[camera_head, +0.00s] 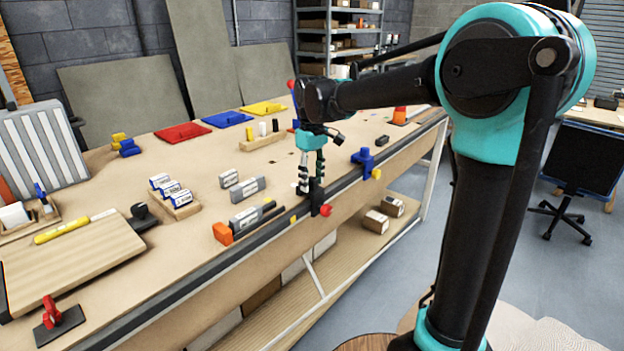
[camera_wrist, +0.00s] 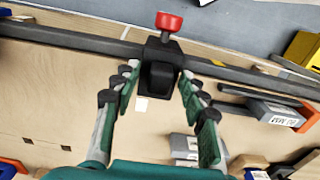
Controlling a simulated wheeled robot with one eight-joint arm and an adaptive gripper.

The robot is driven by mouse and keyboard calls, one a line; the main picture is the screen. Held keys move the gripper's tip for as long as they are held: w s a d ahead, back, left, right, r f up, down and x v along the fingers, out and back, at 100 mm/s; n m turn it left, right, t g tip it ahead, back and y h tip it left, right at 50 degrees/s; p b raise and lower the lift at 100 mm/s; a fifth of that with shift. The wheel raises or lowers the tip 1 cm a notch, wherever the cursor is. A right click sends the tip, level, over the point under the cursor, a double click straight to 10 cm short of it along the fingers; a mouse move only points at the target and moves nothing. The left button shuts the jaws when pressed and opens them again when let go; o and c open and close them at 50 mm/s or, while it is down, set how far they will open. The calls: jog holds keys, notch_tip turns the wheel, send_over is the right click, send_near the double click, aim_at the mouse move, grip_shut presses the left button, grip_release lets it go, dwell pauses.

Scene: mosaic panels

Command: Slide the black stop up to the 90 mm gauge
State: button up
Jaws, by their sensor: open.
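The black stop (camera_head: 316,196) sits on the dark rail (camera_head: 262,228) along the bench's front edge, its red knob (camera_head: 326,210) facing outward. My gripper (camera_head: 310,184) is over the stop, fingers pointing down. In the wrist view, my open gripper (camera_wrist: 158,80) has one finger on each side of the stop (camera_wrist: 159,72); I cannot tell whether either touches it. A grey gauge with a white label (camera_head: 246,217), probably the 90 mm one, lies behind the rail beside an orange block (camera_head: 223,233). It also shows in the wrist view (camera_wrist: 275,111), apart from the stop.
Other gauge blocks (camera_head: 247,188) lie behind, and several stand in a wooden holder (camera_head: 183,211). A blue clamp (camera_head: 365,158) is on the rail to the right. A wooden board (camera_head: 75,255) and a red toggle clamp (camera_head: 55,318) are at the left.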

grip_shut()
jog(key=shift+s, duration=0.1)
dwell(0.4)
jog(key=s+a, duration=0.3)
jog(key=s, duration=0.1)
jog(key=s+a, duration=0.3)
jog(key=s, duration=0.1)
jog(key=s+a, duration=0.3)
jog(key=s, duration=0.1)
jog(key=shift+a, duration=0.3)
grip_release()
notch_tip(320, 180, up, 12)
dwell(0.3)
